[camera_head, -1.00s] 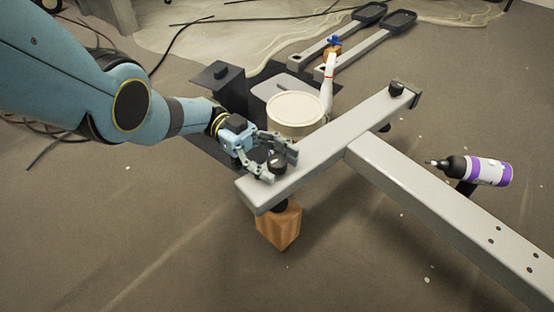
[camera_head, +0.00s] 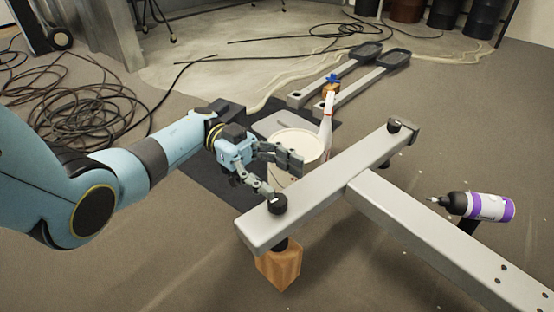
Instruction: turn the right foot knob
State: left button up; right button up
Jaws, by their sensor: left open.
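A grey T-shaped metal frame (camera_head: 330,179) has a black knob (camera_head: 278,203) on top of its near-left end. Another black knob (camera_head: 395,124) sits on its far-right end. My left gripper (camera_head: 281,176) comes in from the left, open and empty, with its fingers spread just behind and above the near-left knob. Its lower fingertip is close to that knob; I cannot tell whether they touch. The far-right knob is well away from the gripper. My right gripper is not in view.
A wooden block (camera_head: 279,265) is under the near end. Behind my gripper are a round cream tub (camera_head: 299,146) and a white bottle (camera_head: 327,122). A purple-and-white bottle (camera_head: 488,207) is at the right. Two pedal arms (camera_head: 362,81) and cables (camera_head: 88,115) lie farther back.

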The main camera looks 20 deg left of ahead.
aim_at(277, 199)
pick_arm(q)
jog(key=shift+r, duration=1.5)
